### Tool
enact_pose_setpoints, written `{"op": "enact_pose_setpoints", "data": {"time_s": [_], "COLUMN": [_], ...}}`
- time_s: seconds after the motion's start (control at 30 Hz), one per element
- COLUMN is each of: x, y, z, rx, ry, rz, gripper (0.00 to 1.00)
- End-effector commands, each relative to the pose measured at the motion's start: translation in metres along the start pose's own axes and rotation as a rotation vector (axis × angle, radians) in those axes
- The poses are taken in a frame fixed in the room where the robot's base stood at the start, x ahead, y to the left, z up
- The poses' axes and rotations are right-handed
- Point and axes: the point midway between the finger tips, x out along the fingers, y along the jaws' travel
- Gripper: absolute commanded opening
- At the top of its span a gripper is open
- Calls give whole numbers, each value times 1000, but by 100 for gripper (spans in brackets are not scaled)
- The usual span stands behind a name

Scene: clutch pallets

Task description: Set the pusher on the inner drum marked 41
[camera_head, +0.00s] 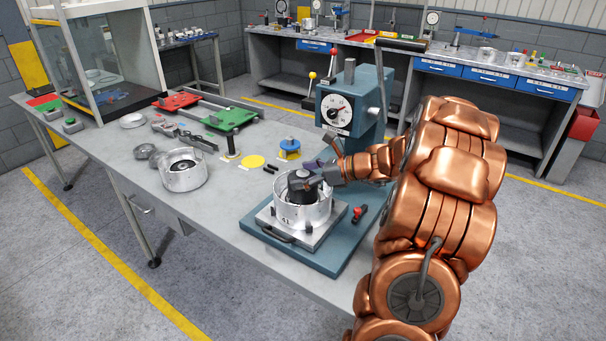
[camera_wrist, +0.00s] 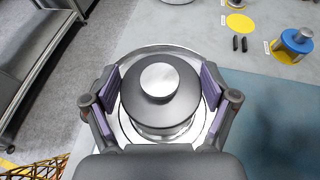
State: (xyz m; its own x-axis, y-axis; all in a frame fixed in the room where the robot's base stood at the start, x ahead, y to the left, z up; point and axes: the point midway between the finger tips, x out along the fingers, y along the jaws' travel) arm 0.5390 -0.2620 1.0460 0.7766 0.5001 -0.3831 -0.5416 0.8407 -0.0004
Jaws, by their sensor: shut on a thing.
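The drum marked 41 (camera_head: 292,216) is a silver metal ring on a light square plate on the teal press base. The pusher (camera_wrist: 160,105), a dark round piece with a silver top, is between the purple pads of my gripper (camera_wrist: 160,88) in the wrist view. My gripper (camera_head: 311,177) is shut on it, directly over the drum's opening. The pusher's lower part is inside the drum's rim, and the rim (camera_wrist: 127,127) shows around it in the wrist view. Whether the pusher's underside touches the inner part is hidden.
The press (camera_head: 345,105) with a dial stands just behind. A second silver drum (camera_head: 184,178) is to the left. A blue-topped piece (camera_head: 290,146) and a yellow disc (camera_head: 251,162) lie farther back.

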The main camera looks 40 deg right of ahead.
Motion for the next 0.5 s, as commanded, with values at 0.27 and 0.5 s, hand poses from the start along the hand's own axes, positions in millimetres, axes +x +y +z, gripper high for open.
{"op": "enact_pose_setpoints", "data": {"time_s": [0.27,0.5], "x": [0,0], "y": [0,0], "z": [1,0], "rx": [-1,0], "ry": [-1,-1], "rz": [0,1], "gripper": [92,100]}}
